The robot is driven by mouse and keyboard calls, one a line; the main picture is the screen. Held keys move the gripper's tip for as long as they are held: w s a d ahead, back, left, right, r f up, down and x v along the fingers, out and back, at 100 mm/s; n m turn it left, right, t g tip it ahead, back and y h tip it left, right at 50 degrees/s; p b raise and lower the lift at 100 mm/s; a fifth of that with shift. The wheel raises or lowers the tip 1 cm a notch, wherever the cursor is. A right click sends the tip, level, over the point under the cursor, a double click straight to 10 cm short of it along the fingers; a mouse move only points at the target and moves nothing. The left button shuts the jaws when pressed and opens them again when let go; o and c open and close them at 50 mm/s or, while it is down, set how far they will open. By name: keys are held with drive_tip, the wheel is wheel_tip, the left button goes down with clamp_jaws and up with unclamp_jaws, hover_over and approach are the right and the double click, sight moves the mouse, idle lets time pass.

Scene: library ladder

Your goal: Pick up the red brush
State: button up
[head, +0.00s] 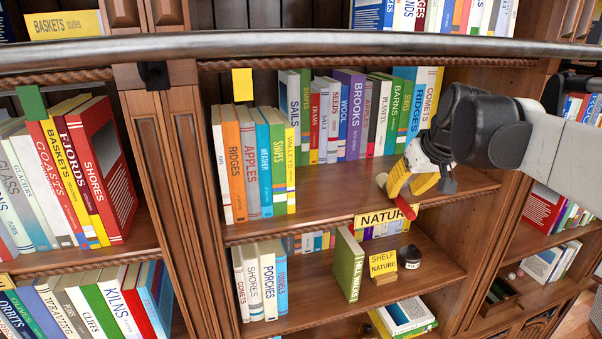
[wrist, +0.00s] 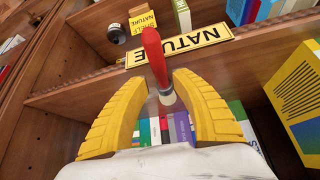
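The red brush (wrist: 153,50) has a red handle and a pale ferrule at its other end. In the wrist view it lies between my two yellow fingers, the handle reaching past the fingertips toward the NATURE label. In the head view its red handle (head: 405,208) shows below my fingers, at the front edge of the middle shelf, and a pale end shows to the left. My gripper (head: 402,180) is open around the brush; the wrist view shows its fingers (wrist: 160,78) on either side with small gaps. Whether the brush rests on the shelf is partly hidden.
A row of upright books (head: 352,115) stands behind on the same shelf (head: 320,193). A yellow NATURE label (head: 381,217) is on its front edge. Below are a green book (head: 348,264), a SHELF NATURE sign (head: 383,264) and a dark jar (head: 409,257). A metal rail (head: 300,43) crosses above.

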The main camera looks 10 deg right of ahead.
drive_tip(key=x, duration=0.4)
drive_tip(key=shift+w+p, duration=0.3)
drive_tip(key=shift+p, duration=0.05)
drive_tip(key=shift+s+r, duration=0.15)
drive_tip(key=shift+s, duration=0.05)
drive_tip(key=shift+a, duration=0.1)
clamp_jaws()
